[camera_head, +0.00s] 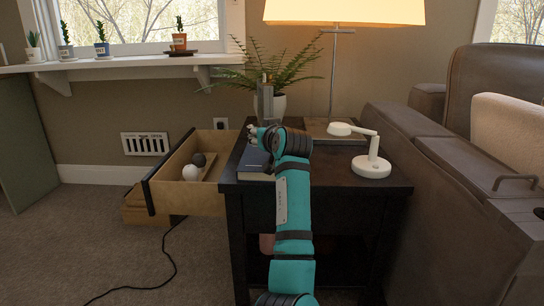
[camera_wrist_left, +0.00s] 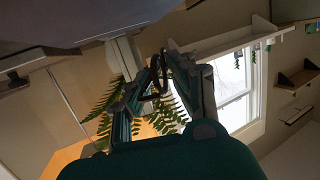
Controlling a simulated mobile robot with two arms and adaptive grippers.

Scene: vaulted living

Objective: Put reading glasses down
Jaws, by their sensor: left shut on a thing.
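My left gripper (camera_head: 265,92) is above the back left part of the dark side table (camera_head: 335,183), in front of the fern. In the left wrist view my left gripper (camera_wrist_left: 158,72) is shut on a thin dark looped thing, which looks like the reading glasses (camera_wrist_left: 154,78). The glasses cannot be made out in the head view, where my arm and wrist hide that area. My right gripper is not in view.
A blue book (camera_head: 254,163) lies at the table's left edge. A white desk lamp (camera_head: 371,165) stands at the right. A potted fern (camera_head: 277,72) and a tall lamp (camera_head: 333,70) are behind. An open drawer (camera_head: 178,197) holds two balls. A brown sofa (camera_head: 425,190) borders the right.

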